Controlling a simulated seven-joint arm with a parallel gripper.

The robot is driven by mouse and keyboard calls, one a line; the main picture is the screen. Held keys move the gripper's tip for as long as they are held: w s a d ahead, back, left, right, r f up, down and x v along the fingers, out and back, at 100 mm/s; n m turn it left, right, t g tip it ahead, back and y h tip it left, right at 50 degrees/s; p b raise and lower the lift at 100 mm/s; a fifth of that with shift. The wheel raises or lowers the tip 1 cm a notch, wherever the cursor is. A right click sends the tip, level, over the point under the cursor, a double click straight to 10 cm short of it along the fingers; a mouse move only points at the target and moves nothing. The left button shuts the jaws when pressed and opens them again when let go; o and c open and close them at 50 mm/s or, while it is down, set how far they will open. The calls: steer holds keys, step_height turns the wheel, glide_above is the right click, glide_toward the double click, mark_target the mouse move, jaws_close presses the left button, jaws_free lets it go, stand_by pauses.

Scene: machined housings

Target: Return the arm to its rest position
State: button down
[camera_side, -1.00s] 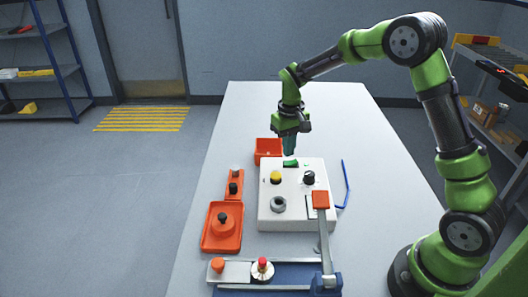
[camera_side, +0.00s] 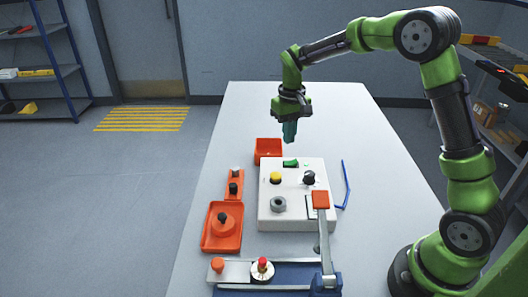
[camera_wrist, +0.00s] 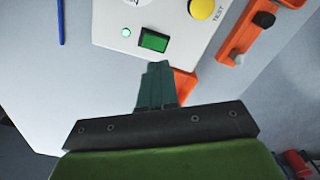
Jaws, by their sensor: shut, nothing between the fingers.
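My gripper (camera_side: 289,138) hangs pointing down above the far part of the white housing (camera_side: 290,222), clear of it. Its teal fingers are together with nothing between them. In the wrist view, my closed fingers (camera_wrist: 155,65) show just below the green switch (camera_wrist: 154,40). A small green light (camera_wrist: 126,33) glows beside that switch.
An orange bin (camera_side: 268,148) stands behind the housing. Orange trays (camera_side: 222,242) with dark parts lie to its left. A blue rod (camera_side: 346,186) lies on the right. A blue fixture with a lever (camera_side: 326,282) is at the front. The far table is clear.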

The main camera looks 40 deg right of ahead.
steer(key=s+a+r+t, duration=0.2)
steer(key=s+a+r, duration=0.1)
steer(key=s, duration=0.4)
steer(key=s+a+r+t+y, duration=0.1)
steer(key=s+a+r+t, duration=0.1)
steer(key=s+r, duration=0.3)
steer(key=s+a+r+t+y, duration=0.1)
steer(key=s+a+r+t, duration=0.2)
steer(key=s, duration=0.7)
steer(key=shift+a+r+m, duration=0.3)
steer(key=shift+r+m, duration=0.1)
steer(key=shift+r, duration=0.15)
